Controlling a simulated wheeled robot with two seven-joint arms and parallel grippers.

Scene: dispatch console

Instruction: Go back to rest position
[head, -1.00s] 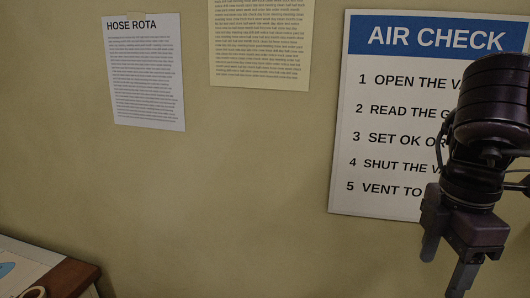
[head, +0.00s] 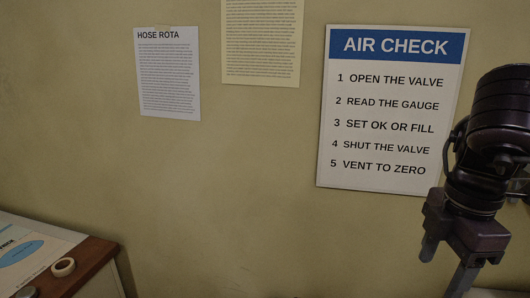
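My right gripper (head: 446,266) hangs at the right of the head view, pointing down. Its two fingers stand apart with a gap between them, and I see nothing held in it. Its lower end runs close to the bottom edge of the picture. My dark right arm comes in from the right edge, in front of the wall and just right of the AIR CHECK sign (head: 390,112). My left gripper is not in view.
A HOSE ROTA sheet (head: 168,75) and a yellowish text sheet (head: 261,42) are on the plain wall. At the lower left, a wooden-edged desk (head: 92,262) bears a printed sheet (head: 45,238) and a roll of tape (head: 63,267).

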